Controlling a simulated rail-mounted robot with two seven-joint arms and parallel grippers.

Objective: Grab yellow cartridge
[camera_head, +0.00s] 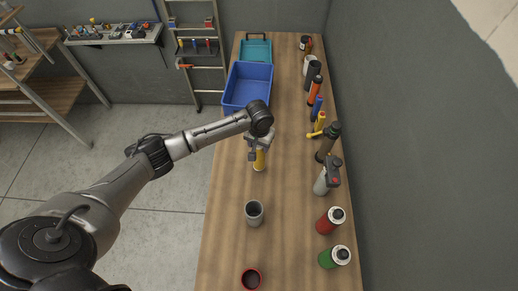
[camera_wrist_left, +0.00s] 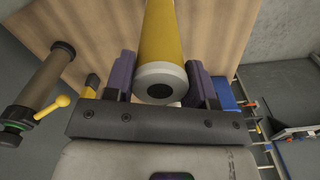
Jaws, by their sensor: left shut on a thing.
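The yellow cartridge (camera_head: 259,160) shows below my left gripper (camera_head: 256,148) over the middle of the wooden table in the head view. In the left wrist view the cartridge (camera_wrist_left: 160,42) is a yellow cylinder with a white end and a dark round centre. It lies between the two purple-grey fingers of my left gripper (camera_wrist_left: 162,85), which is shut on it. Whether the cartridge touches the table cannot be told. My right gripper is not in view.
A blue bin (camera_head: 247,84) stands behind on the wooden table (camera_head: 220,212). A grey cup (camera_head: 254,213) and a red-rimmed cup (camera_head: 251,279) stand nearer. Several bottles and tools, including a red canister (camera_head: 330,220) and a green canister (camera_head: 334,257), line the right edge by the wall.

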